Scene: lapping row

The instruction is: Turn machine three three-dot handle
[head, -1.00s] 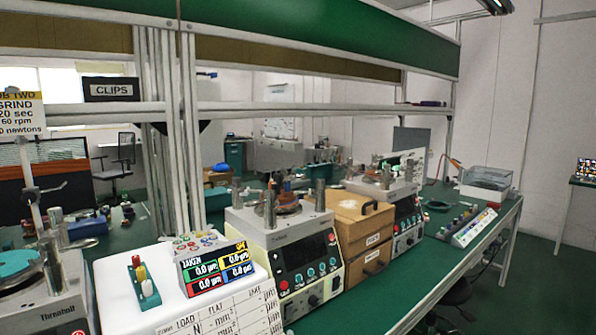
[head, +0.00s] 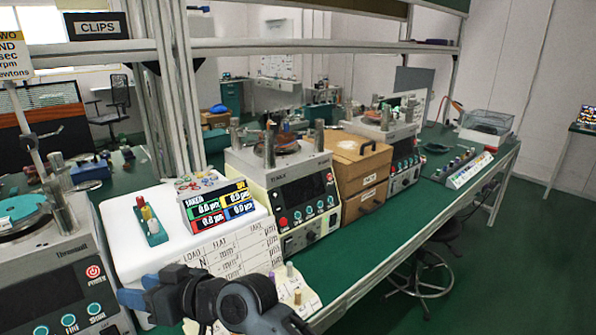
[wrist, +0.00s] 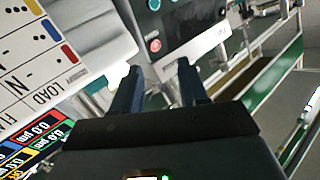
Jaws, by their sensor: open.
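Three bench machines stand in a row in the head view: a grey one at the left edge (head: 50,265), a cream one in the middle (head: 285,190) and a similar one farther back (head: 395,150). I cannot read which is machine three, and no three-dot handle can be made out. My gripper (wrist: 160,68) is open and empty in the wrist view, its two dark blue fingers apart. Beyond its tips is a machine front (wrist: 195,35) with a red and a green button. In the head view my arm is at the bottom, in front of the white card.
A white card stand (head: 230,250) and a coloured readout box (head: 215,205) sit between the left and middle machines. Wooden drawers (head: 358,175) stand right of the middle machine. Small pegs (head: 292,285) stand near my arm. The green bench (head: 400,225) is clear along its front; a stool (head: 425,270) is beside it.

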